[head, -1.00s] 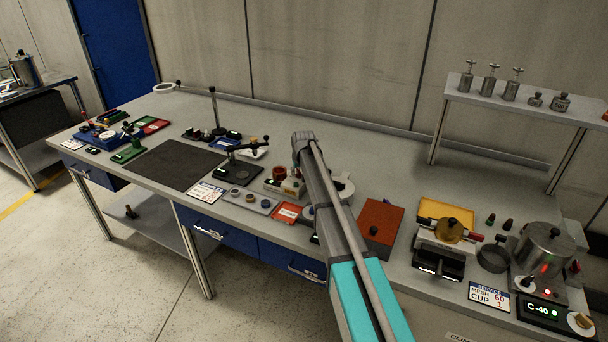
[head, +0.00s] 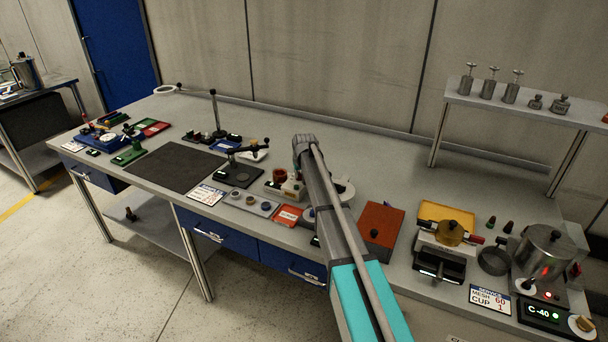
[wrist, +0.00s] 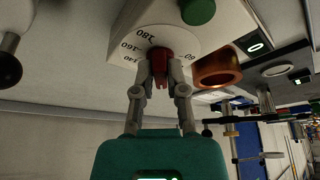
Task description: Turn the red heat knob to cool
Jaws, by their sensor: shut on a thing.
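The red heat knob (wrist: 160,54) shows in the wrist view, in the middle of a pale round dial plate (wrist: 203,37) with dark numbers around it. My gripper (wrist: 161,70) is closed on the knob, with one finger on each side. The fingers partly cover the knob, and I cannot read which mark it points at. In the head view my own arm hides the gripper and the knob.
A green button (wrist: 198,11) and a copper-coloured ring (wrist: 218,68) sit close to the knob in the wrist view. In the head view, a red-brown board (head: 380,232) lies right of my arm, and a dark mat (head: 177,166) lies left.

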